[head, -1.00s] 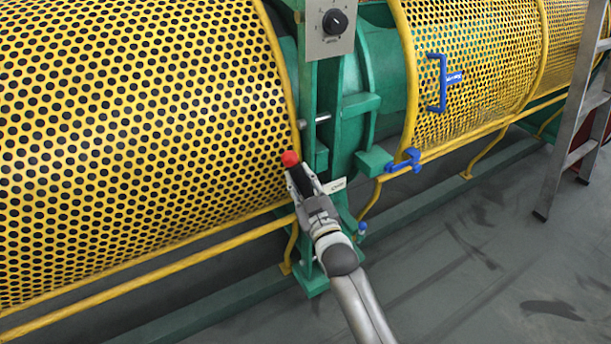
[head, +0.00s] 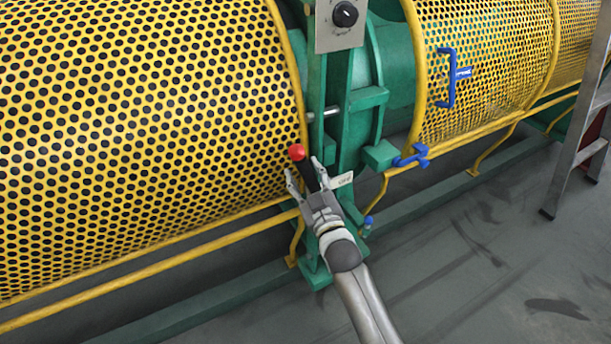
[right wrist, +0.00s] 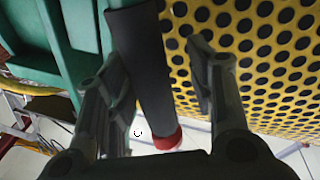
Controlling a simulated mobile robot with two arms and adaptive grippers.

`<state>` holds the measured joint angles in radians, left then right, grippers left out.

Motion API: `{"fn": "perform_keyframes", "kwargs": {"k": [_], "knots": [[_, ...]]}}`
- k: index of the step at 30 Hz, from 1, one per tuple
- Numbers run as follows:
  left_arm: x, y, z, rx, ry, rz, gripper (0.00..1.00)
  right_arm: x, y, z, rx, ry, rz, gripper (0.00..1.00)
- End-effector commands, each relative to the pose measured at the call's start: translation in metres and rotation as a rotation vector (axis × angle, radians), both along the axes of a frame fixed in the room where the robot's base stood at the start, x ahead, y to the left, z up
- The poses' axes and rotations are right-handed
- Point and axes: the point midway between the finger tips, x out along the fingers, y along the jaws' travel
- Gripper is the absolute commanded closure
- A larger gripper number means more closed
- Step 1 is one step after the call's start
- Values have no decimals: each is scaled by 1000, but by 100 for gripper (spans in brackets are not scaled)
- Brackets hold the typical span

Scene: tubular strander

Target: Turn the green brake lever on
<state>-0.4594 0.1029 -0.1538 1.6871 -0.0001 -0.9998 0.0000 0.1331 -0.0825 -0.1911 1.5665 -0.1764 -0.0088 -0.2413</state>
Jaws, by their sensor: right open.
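The brake lever shows as a dark handle (head: 308,174) with a red knob (head: 297,152) at its end, in front of the green machine frame (head: 318,100). No green shows on the handle itself. My right gripper (head: 304,172) is open, with one finger on each side of the handle, just below the knob. The right wrist view shows the dark handle (right wrist: 143,75) between the two spread fingers, nearer the left one, and the red knob (right wrist: 168,138) near the palm. Whether a finger touches the handle cannot be told. The lever's base is hidden. My left gripper is not in view.
Yellow perforated guards (head: 130,120) stand close on the left and right (head: 480,50) of the frame. A dial box (head: 340,24) sits above the lever. Blue handles (head: 450,78) are on the right guard. A ladder (head: 590,120) stands far right. The floor (head: 470,260) at front right is clear.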

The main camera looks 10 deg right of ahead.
Motion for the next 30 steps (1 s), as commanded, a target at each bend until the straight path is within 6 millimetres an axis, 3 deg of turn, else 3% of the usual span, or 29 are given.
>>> {"fn": "perform_keyframes", "kwargs": {"k": [8, 21, 30], "knots": [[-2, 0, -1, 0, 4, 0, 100, -18, -4, -3, 1, 1, -1, 51], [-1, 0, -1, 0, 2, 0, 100, -96, -18, -14, -1, 2, 2, 51], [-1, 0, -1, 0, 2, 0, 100, -117, -21, -16, 0, 1, 2, 51]]}}
